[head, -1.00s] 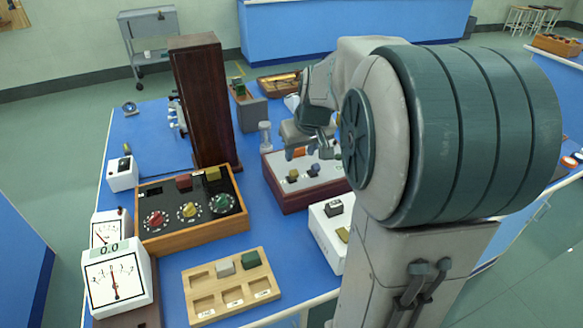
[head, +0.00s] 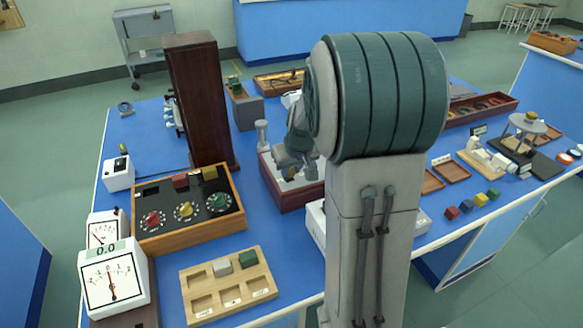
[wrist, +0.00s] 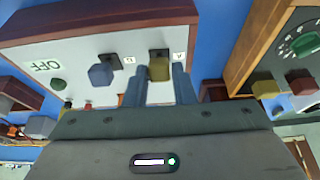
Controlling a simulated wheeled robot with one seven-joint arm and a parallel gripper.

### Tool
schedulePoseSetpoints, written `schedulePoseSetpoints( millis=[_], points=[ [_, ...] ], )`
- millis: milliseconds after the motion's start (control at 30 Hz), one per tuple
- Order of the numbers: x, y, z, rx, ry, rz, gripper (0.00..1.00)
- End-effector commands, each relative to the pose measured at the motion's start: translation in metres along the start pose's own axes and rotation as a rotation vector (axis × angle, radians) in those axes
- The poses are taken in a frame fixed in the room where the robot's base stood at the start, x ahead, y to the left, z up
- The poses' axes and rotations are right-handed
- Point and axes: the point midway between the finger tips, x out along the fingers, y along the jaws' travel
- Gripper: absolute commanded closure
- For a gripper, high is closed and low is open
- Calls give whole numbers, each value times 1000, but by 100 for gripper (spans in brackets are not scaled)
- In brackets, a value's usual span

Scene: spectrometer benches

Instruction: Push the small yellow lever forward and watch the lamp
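The small yellow lever (wrist: 159,69) stands on the pale top of a wooden control box (wrist: 205,20) in the wrist view. A blue lever (wrist: 101,74) stands beside it. My gripper (wrist: 160,74) has one finger on each side of the yellow knob, with a thin gap showing, so it looks open around it. In the head view my gripper (head: 297,158) is over the same box (head: 283,194) and hides its levers. An "OFF" label (wrist: 48,66) and a dark green round part (wrist: 58,84) are on the panel. I cannot tell which part is the lamp.
A dial box (head: 188,213) with several coloured knobs stands left of the control box. A tall dark wooden cabinet (head: 200,100) rises behind it. A meter (head: 112,280) reads 0.0. A wooden tray (head: 226,286) with two blocks lies in front.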

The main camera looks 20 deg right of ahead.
Motion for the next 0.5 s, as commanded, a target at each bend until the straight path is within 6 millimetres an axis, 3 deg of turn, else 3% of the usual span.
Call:
schedulePoseSetpoints(
  millis=[33,67,500],
  points=[
    [0,0,0,0,0,0,92],
    [0,0,0,0,0,0,100],
    [-4,0,-5,0,-54,0,100]
  ],
)
